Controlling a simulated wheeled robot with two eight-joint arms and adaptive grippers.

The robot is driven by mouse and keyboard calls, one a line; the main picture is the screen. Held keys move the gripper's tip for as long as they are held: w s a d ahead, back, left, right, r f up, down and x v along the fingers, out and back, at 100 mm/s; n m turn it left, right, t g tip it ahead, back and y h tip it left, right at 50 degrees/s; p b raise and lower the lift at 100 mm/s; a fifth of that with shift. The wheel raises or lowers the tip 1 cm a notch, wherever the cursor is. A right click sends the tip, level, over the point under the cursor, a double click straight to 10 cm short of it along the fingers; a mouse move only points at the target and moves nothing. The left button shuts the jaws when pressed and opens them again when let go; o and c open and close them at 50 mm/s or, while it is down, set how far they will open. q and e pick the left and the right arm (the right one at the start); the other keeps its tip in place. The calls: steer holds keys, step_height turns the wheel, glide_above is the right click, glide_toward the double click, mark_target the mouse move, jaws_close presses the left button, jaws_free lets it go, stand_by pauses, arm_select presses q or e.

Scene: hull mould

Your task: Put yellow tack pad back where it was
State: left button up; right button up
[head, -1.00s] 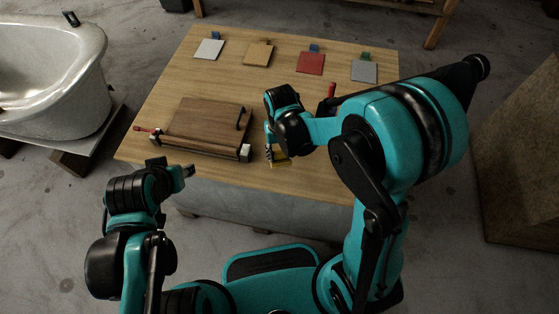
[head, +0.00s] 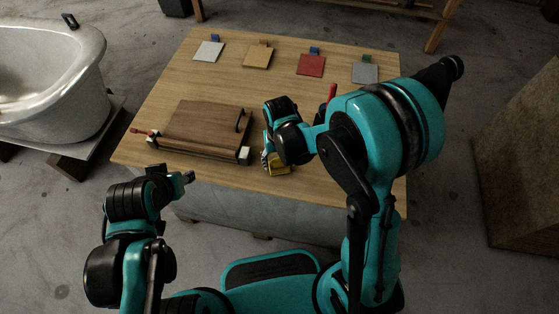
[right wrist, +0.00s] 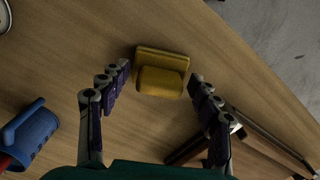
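The yellow tack pad (head: 280,170) lies on the wooden table near its front edge, to the right of the brown wooden mould (head: 205,125). In the right wrist view the pad (right wrist: 162,72) is a yellow block with a rounded grip, just ahead of and between the fingers. My right gripper (right wrist: 160,80) is open, with one finger on each side of the pad and gaps visible. In the head view the right wrist partly hides the pad. My left gripper (head: 188,177) is in front of the table, apart from everything; its finger opening is unclear.
White (head: 208,51), tan (head: 257,56), red (head: 311,65) and grey (head: 365,73) squares lie along the table's back, with small blocks behind them. A clamp with a red handle (head: 140,131) lies along the mould. A blue cup (right wrist: 30,135) stands left in the wrist view.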

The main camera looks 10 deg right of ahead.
steer(key=shift+r, duration=0.1)
steer(key=shift+r+p, duration=0.35)
steer(key=shift+r, duration=0.05)
step_height(320, 180, up, 10)
steer(key=p, duration=0.4)
steer(key=s+d+r+t, duration=0.7)
steer(key=s+d+r, duration=0.1)
steer(key=r, duration=0.3)
steer(key=shift+s+d+r, duration=0.3)
steer(key=shift+s+d, duration=0.05)
steer(key=shift+s, duration=0.45)
